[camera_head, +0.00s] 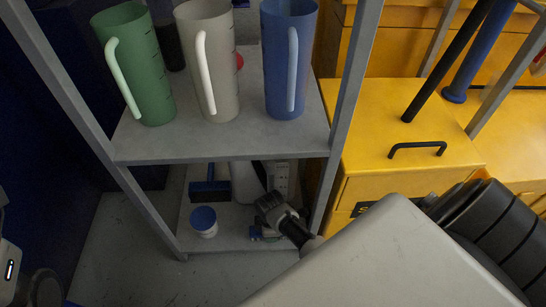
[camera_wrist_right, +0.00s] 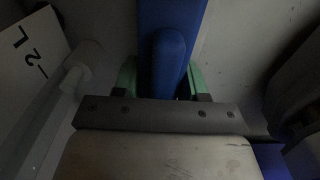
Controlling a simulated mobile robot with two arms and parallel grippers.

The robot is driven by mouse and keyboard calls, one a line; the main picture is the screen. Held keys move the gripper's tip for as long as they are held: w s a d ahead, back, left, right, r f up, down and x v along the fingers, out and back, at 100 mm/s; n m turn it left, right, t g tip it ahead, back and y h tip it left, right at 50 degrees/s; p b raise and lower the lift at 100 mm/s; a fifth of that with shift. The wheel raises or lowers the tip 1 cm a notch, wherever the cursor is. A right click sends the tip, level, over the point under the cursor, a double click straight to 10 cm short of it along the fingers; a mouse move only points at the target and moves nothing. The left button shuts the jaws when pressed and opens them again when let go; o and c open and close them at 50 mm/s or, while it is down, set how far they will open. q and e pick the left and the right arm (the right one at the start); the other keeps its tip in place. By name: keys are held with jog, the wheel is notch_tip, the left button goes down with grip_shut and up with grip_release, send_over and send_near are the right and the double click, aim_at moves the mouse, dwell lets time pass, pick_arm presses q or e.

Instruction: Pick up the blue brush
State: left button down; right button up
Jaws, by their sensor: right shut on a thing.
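My right gripper (camera_head: 262,222) reaches in over the lower shelf from the right. In the right wrist view its green fingertips (camera_wrist_right: 163,80) are shut on a blue, round-ended handle (camera_wrist_right: 168,62), which I take to be the blue brush. A wider blue surface shows behind this handle. In the head view a small blue part (camera_head: 255,233) shows beside the gripper; the rest is hidden. Another blue brush-like piece (camera_head: 210,188) stands on the lower shelf to the left, apart from the gripper. Parts of my left arm show at the left edge, but not its gripper.
Green (camera_head: 143,70), whitish (camera_head: 222,90) and blue (camera_head: 280,60) jugs stand on the upper shelf (camera_head: 185,143), above my right gripper. A blue-topped white tub (camera_head: 203,222) and white containers (camera_head: 245,180) crowd the lower shelf. Shelf posts and yellow drawers (camera_head: 400,175) bound the right.

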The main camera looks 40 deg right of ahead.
jog(key=shift+c, duration=0.6)
jog(key=shift+r, duration=0.15)
